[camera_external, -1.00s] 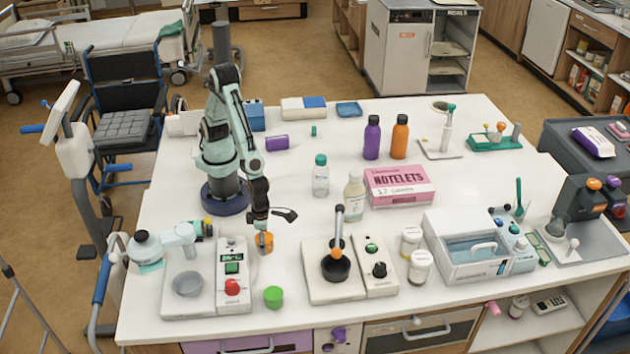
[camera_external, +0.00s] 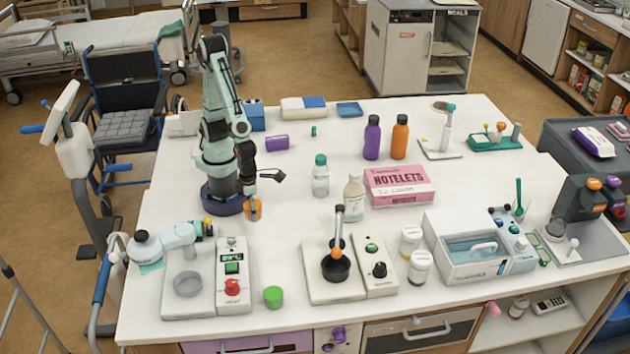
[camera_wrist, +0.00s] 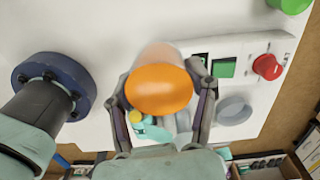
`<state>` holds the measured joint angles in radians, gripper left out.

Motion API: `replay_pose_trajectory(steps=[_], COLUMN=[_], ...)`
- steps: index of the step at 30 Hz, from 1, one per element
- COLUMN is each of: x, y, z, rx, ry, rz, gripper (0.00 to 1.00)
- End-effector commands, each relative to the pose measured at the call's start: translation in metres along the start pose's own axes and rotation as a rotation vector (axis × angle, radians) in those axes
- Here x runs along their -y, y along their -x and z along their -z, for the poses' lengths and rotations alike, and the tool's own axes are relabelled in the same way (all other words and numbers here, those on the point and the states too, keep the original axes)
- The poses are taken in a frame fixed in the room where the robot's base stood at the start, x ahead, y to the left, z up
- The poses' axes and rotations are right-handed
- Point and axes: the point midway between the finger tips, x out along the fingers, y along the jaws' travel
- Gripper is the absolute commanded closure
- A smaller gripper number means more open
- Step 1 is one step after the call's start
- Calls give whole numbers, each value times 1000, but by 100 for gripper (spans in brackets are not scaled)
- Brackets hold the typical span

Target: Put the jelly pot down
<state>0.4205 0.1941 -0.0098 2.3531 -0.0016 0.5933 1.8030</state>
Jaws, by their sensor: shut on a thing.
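The orange pot (camera_external: 253,211), which I take to be the jelly pot, is between the fingers of my gripper (camera_external: 250,200), close in front of my base. My gripper is shut on it. In the wrist view the orange pot (camera_wrist: 160,90) fills the space between the two fingers, with its orange end facing the camera and a paler, blurred part beyond. It looks held above the white table (camera_external: 290,235), but I cannot tell the gap exactly. A similar green pot (camera_external: 273,297) stands on the table near the front edge.
A device with a green display and red knob (camera_external: 232,275) stands front left. A black-cupped device (camera_external: 335,268) is front centre. Bottles (camera_external: 320,178) and a pink box (camera_external: 400,186) stand to the right. Bare table lies between the held pot and these.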

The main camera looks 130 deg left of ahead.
Motion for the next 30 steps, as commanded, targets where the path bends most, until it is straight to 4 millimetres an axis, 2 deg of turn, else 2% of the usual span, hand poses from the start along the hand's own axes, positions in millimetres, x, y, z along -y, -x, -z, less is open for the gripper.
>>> replay_pose_trajectory(steps=[4,8,12,16,21,30], x=[15,14,-5,-34,-64,-70], y=[-5,-14,-28,-42,-54,-97], z=[-41,-86,-141,-179,-198,-201], rx=[1,0,0,0,0,0], ry=[261,480,705,853,958,977], rz=[-2,-3,-4,-4,-2,-4], gripper=[84,84,84,84,84,84])
